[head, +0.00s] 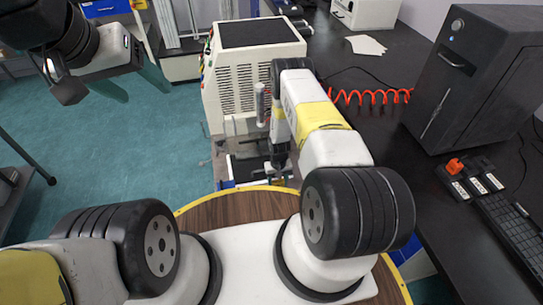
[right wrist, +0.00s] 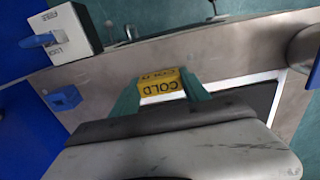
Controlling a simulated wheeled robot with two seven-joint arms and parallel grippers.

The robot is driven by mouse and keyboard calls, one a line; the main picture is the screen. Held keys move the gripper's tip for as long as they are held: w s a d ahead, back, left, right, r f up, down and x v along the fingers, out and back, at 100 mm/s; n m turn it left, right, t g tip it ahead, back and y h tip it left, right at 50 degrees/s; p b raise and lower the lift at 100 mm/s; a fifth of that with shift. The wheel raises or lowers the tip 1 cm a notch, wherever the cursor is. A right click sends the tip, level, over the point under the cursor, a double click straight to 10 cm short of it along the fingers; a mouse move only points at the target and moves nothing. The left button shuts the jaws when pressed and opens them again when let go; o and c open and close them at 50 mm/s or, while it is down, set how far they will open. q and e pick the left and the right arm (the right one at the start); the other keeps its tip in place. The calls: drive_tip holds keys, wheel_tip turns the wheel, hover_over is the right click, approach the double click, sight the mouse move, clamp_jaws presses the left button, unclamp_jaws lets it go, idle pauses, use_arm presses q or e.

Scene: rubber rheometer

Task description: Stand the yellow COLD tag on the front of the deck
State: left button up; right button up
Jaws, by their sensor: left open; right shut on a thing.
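The yellow COLD tag (right wrist: 161,84) is between the green fingers of my right gripper (right wrist: 162,88) in the right wrist view, its lettering upside down there. The gripper is shut on it. Behind it lies a grey metal deck (right wrist: 105,72); I cannot tell whether the tag touches it. In the head view my right gripper (head: 277,166) is low in front of the white machine, mostly hidden by my arm, and the tag cannot be made out. My left gripper (head: 133,88) is open and empty at the upper left, over the floor.
A box marked FREE and LOCK with a blue lever (right wrist: 60,32) stands at the deck's left in the wrist view, near a blue block (right wrist: 63,98). The white vented machine (head: 255,75) stands ahead.

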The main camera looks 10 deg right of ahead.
drive_tip(key=shift+f, duration=0.2)
drive_tip(key=o, duration=1.3)
drive_tip(key=shift+r, duration=0.1)
wheel_tip(320, 180, up, 12)
wheel_tip(320, 180, up, 38)
drive_tip(key=t+y, duration=0.1)
drive_tip(key=t, duration=0.2)
hover_over(278, 182)
drive_tip(key=s+a+r+t, duration=0.1)
drive_tip(key=s+a+r, duration=0.1)
drive_tip(key=s+r, duration=1.15)
drive_tip(key=s, duration=0.2)
drive_tip(key=s+r+t, duration=0.1)
drive_tip(key=s+r, duration=0.2)
drive_tip(key=s, duration=0.1)
drive_tip(key=s+r+t+y, duration=0.1)
drive_tip(key=s+r, duration=0.1)
drive_tip(key=s, duration=0.2)
drive_tip(key=shift+s+a+r, duration=0.15)
drive_tip(key=shift+s+r, duration=0.1)
drive_tip(key=shift+s, duration=0.05)
